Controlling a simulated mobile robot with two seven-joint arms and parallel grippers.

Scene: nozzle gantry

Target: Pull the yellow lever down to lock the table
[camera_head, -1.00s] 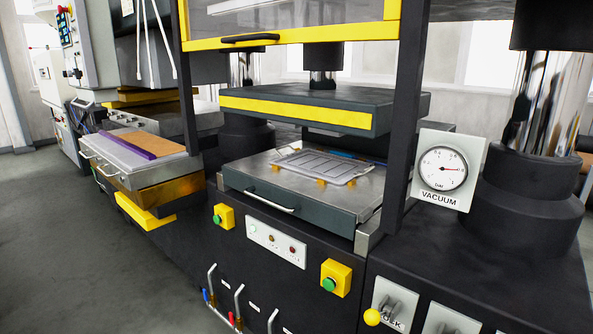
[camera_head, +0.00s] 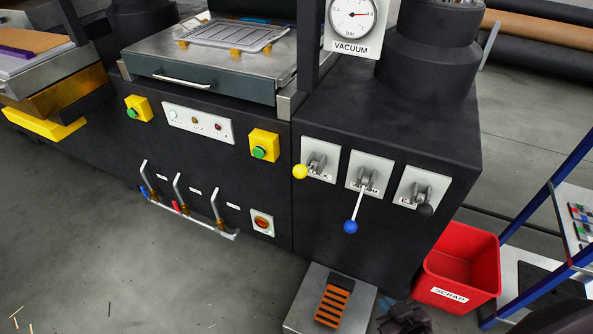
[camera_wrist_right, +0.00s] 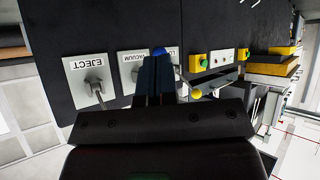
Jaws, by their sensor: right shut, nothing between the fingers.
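The yellow lever is on the left of three lever plates in the head view; its round yellow knob (camera_head: 300,171) juts out past the left edge of its plate (camera_head: 321,150), whose lettering is partly covered. The yellow knob also shows in the right wrist view (camera_wrist_right: 197,94), just right of my fingers. My right gripper (camera_head: 405,318) is at the bottom edge of the head view, low and apart from the levers. In the right wrist view its fingers (camera_wrist_right: 155,80) are shut and empty, hiding part of the plates. The table (camera_head: 205,62) sits in the press. My left gripper is out of view.
A lever with a blue knob (camera_head: 351,227) hangs down right of the yellow one, then a lever with a black knob (camera_head: 425,210). A foot pedal (camera_head: 332,305) and a red scrap bin (camera_head: 460,268) stand below. A vacuum gauge (camera_head: 353,18) is above.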

